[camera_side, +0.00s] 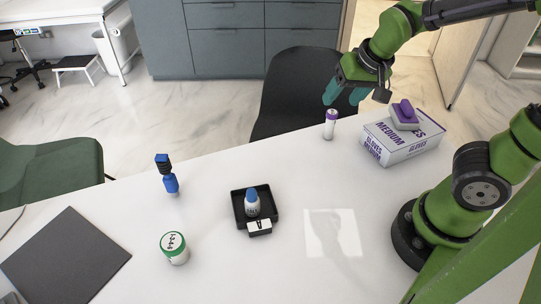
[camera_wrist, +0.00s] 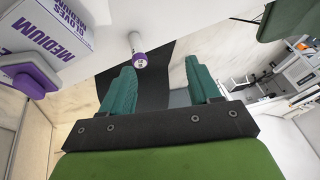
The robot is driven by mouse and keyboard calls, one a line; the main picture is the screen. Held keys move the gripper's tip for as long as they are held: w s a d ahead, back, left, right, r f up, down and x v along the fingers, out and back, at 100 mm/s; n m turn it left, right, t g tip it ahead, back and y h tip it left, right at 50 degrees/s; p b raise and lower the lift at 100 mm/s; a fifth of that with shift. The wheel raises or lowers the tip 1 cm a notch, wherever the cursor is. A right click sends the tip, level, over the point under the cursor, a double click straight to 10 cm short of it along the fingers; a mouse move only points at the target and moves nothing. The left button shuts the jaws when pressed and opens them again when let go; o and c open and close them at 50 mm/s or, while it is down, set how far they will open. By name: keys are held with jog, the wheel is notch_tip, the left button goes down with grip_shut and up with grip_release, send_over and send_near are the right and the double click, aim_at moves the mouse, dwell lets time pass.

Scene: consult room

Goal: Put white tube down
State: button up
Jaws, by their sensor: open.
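The white tube (camera_side: 330,124) with a purple cap stands upright on the white table near its back edge, left of the glove box. In the wrist view the tube (camera_wrist: 137,48) shows cap toward me, beyond my fingers and nearer the left one. My gripper (camera_side: 342,98) is open and empty, with its teal fingers above and slightly right of the tube in the side view. In the wrist view the two fingers of my gripper (camera_wrist: 158,82) are spread wide with nothing between them. The tube is apart from the fingers.
A glove box (camera_side: 403,141) with a purple and white item (camera_side: 404,115) on top stands right of the tube. A black tray (camera_side: 240,212) holds a blue-capped bottle (camera_side: 252,202).

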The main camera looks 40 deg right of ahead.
jog(key=s+a+r+n+t+y, duration=0.2)
jog(key=s+a+r, duration=0.4)
jog(key=a+r, duration=0.1)
jog(key=shift+s+a, duration=0.2)
jog(key=shift+s, duration=0.1)
dwell(0.8)
